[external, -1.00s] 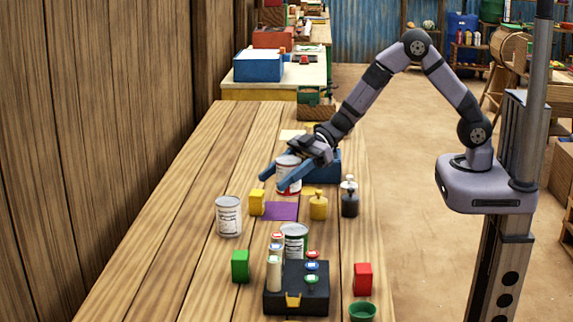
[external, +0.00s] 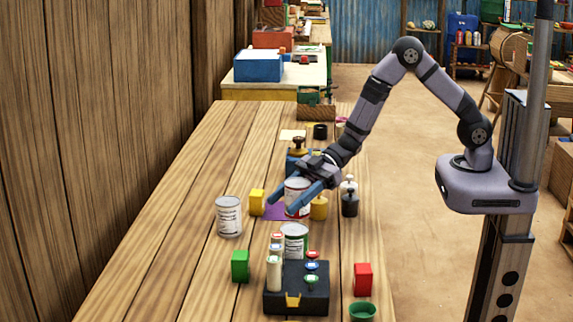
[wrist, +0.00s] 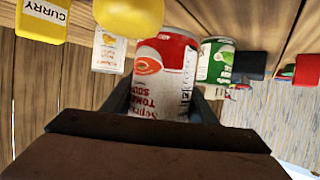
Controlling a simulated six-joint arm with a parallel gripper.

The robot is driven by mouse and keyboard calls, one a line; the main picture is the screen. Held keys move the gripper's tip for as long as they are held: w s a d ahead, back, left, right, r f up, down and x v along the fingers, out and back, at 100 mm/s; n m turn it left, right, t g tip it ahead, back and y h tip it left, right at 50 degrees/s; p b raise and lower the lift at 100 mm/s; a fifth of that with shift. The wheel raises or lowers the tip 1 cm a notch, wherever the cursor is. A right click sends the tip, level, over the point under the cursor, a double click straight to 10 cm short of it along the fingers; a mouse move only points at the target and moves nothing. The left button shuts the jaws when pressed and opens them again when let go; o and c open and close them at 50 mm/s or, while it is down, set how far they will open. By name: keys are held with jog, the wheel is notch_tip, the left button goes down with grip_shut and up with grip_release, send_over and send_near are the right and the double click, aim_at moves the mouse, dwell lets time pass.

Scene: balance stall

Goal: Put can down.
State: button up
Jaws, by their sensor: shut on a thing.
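My gripper (external: 302,200) is shut on a red and white tomato soup can (external: 297,186), near the middle of the bench. In the wrist view the can (wrist: 165,75) sits between the two fingers with its label facing the camera. A purple square (external: 274,211) lies flat on the bench, partly hidden behind the fingers and the can. I cannot tell whether the can touches the bench or hangs a little above it.
A white-labelled can (external: 228,216) stands to the left and a green can (external: 294,238) in front. A yellow block (external: 257,202), a yellow weight (external: 319,208) and a dark weight (external: 350,203) stand close by. A black rack (external: 297,291) of shakers is nearer the camera.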

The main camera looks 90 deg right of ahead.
aim_at(287, 216)
jog(key=shift+f, duration=0.25)
jog(key=shift+f, duration=2)
jog(key=shift+f, duration=0.15)
jog(key=o, duration=1.3)
